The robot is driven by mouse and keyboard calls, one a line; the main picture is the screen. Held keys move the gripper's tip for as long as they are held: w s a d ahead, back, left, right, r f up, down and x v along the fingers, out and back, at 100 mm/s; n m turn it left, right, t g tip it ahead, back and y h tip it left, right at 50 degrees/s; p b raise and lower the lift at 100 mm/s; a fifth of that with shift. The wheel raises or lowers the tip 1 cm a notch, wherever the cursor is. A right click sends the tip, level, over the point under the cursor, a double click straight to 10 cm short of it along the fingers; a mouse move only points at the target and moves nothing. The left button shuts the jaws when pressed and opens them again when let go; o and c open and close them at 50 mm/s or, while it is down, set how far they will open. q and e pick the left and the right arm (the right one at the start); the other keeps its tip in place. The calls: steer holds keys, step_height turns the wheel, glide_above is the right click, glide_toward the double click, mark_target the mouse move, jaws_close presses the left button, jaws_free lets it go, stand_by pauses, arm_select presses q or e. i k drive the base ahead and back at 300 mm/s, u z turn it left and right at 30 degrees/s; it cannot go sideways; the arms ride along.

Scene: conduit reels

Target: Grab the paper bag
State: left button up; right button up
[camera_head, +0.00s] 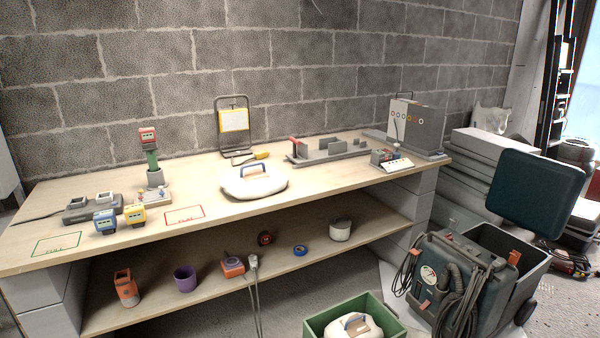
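I see nothing that is clearly a paper bag. A pale, crumpled-looking object (491,118) stands behind the stacked grey slabs at the right, by the wall. It is small and partly hidden, and I cannot tell whether it is a bag. Neither of my grippers is in view.
A wooden workbench (334,176) with a lower shelf (203,306) holds a white rounded case (253,184), a grey box (424,126) and small devices. A green crate (318,326) and a dark wheeled machine (450,276) stand on the floor in front. Grey slabs (484,150) are stacked right.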

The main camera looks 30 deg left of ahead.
mark_target(259, 182)
steer(key=u, duration=0.6)
steer(key=i, duration=1.3)
steer(key=u, duration=1.15)
